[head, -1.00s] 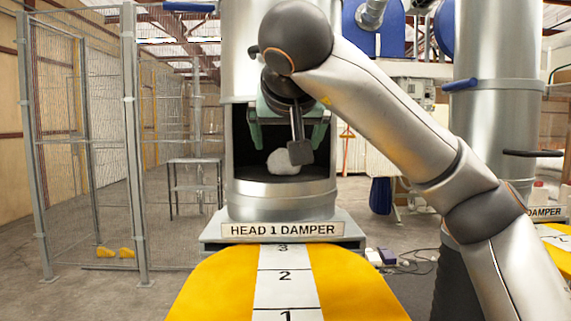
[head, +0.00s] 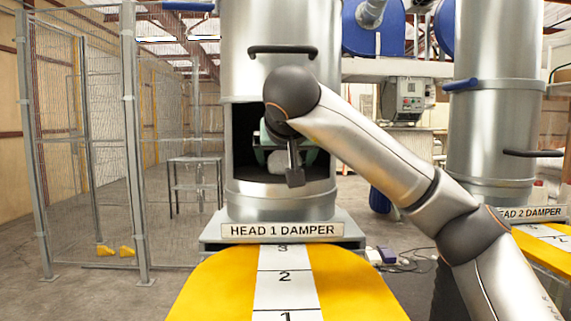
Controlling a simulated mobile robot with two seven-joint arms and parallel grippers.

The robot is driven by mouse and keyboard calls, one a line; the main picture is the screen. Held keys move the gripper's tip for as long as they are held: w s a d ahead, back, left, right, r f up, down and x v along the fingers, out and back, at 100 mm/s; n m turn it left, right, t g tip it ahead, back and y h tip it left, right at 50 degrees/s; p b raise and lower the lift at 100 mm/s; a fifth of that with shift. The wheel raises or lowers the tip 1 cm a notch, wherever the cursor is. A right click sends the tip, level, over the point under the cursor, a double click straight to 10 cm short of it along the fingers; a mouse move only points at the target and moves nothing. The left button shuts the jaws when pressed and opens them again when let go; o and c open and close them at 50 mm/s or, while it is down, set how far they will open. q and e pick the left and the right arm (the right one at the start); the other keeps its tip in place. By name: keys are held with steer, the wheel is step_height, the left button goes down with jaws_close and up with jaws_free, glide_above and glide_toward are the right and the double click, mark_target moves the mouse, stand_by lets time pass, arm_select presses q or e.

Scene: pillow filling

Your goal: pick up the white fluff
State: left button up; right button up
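The white fluff (head: 279,162) sits low inside the dark opening of the metal cylinder labelled HEAD 1 DAMPER (head: 280,205). It is partly hidden by my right wrist and gripper. My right gripper (head: 284,150) reaches into the opening at the fluff, its greenish parts showing behind the dark wrist. The fingertips are largely hidden, so I cannot tell whether they are open or touch the fluff. My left gripper is not in view.
A yellow-and-white numbered platform (head: 285,285) runs up to the cylinder's base. A second cylinder (head: 492,130), labelled HEAD 2 DAMPER, stands at the right. A wire mesh fence (head: 85,140) and a small metal table (head: 195,160) are at the left. The opening's rim surrounds my gripper.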

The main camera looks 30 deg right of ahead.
steer(key=c, duration=1.4)
steer(key=shift+o, duration=0.2)
steer(key=shift+a+r, duration=0.1)
